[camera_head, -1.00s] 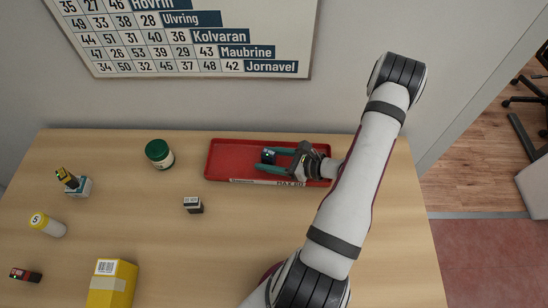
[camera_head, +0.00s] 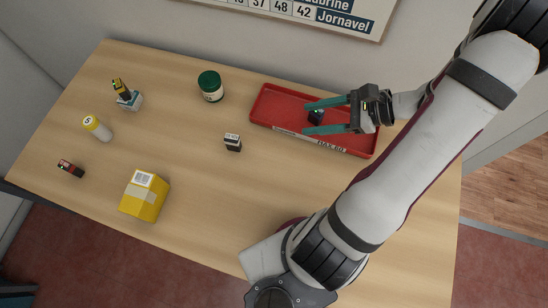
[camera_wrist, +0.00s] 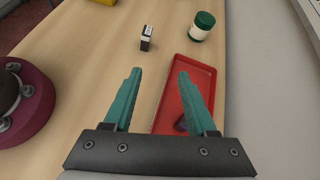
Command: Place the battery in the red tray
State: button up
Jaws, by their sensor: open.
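The red tray (camera_head: 275,110) lies at the back right of the table. A small dark block (camera_head: 316,116) is in it; it may be the battery, but its markings are too small to tell. My gripper (camera_head: 306,119) is open, above the tray, and its teal fingers appear on either side of the block in the head view. In the wrist view the tray (camera_wrist: 200,75) lies under the right finger, and the dark block (camera_wrist: 180,125) shows beside that finger.
A small black-and-white box (camera_head: 233,143) stands left of the tray. A green-lidded jar (camera_head: 210,87) is behind it. A yellow box (camera_head: 145,196), a yellow-topped cylinder (camera_head: 97,128), a red-and-black item (camera_head: 70,168) and a yellow-and-black item on a small box (camera_head: 121,89) are further left.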

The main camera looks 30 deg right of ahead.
jog(key=a+r+n+g, duration=0.5)
jog(key=a+n, duration=0.1)
jog(key=a, duration=0.2)
jog(key=s+a+r+n+g+h, duration=0.1)
jog(key=s+a+r+n+h, duration=0.1)
jog(key=s+a+n+h, duration=0.1)
jog(key=s+a+r+n+g+h, duration=0.1)
jog(key=s+a+n+h, duration=0.3)
jog(key=n, duration=0.5)
jog(key=s+a+r, duration=0.1)
jog(key=s+a, duration=0.1)
jog(key=s, duration=0.1)
jog(key=shift+s+a+r, duration=0.2)
jog(key=shift+s+r, duration=0.05)
jog(key=shift+s, duration=0.05)
